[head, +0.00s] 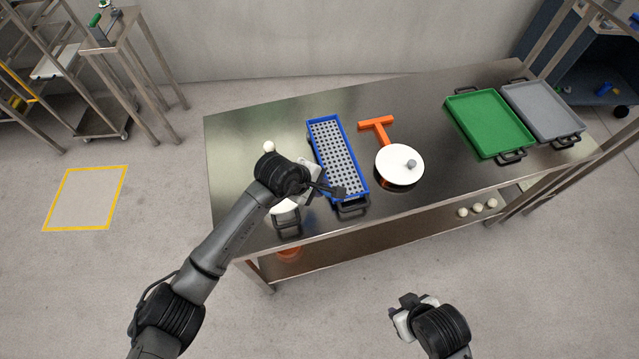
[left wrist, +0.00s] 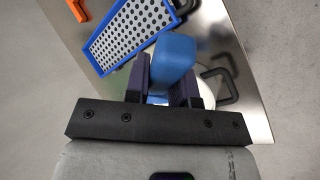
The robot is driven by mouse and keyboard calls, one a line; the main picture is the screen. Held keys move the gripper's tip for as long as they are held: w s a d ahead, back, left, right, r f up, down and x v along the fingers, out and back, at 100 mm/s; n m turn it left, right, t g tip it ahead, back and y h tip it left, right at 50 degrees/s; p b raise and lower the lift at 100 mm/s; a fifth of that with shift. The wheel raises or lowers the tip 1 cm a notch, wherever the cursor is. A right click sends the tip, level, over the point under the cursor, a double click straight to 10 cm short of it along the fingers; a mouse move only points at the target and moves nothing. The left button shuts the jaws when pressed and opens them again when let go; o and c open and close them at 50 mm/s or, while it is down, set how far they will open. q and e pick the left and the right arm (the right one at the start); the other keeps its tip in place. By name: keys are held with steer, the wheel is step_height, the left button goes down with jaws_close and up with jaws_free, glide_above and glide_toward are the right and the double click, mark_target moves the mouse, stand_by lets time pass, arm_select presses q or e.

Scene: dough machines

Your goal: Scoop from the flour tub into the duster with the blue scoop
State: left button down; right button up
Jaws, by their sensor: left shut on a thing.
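My left gripper (head: 304,186) is over the left part of the steel table. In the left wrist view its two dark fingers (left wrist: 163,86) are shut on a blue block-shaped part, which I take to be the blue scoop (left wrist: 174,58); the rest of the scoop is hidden. A white round surface (head: 284,207), perhaps the flour tub, lies below the gripper, mostly covered by my arm; its contents are not visible. A blue-rimmed tray with a dotted grey face (head: 338,155) lies just right of the gripper; whether this is the duster I cannot tell. My right gripper (head: 406,306) is off the table's front; its jaws are unclear.
Green (head: 490,122) and grey (head: 545,109) trays stand at the right. A small white ball (head: 269,146) lies behind my left wrist. The table's back left is clear.

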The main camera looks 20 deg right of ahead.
arm_select(q)
steer(key=shift+w+f, duration=0.1)
steer(key=shift+f, duration=0.15)
steer(key=shift+w+d+f, duration=0.1)
steer(key=shift+f, duration=0.15)
steer(key=h, duration=0.1)
steer(key=a+h+b, duration=0.2)
steer(key=shift+w+f, duration=0.25)
steer(key=shift+f, duration=0.15)
steer(key=shift+a, duration=0.1)
steer(key=shift+w+a+f+n+g+h+b, duration=0.1)
steer(key=shift+a+f+n+g+h+b, duration=0.35)
steer(key=shift+b, duration=1.9)
steer(key=shift+w+a+f+m+t+h+b, duration=0.1)
steer(key=shift+a+h+b, duration=0.65)
steer(key=shift+b, duration=1.55)
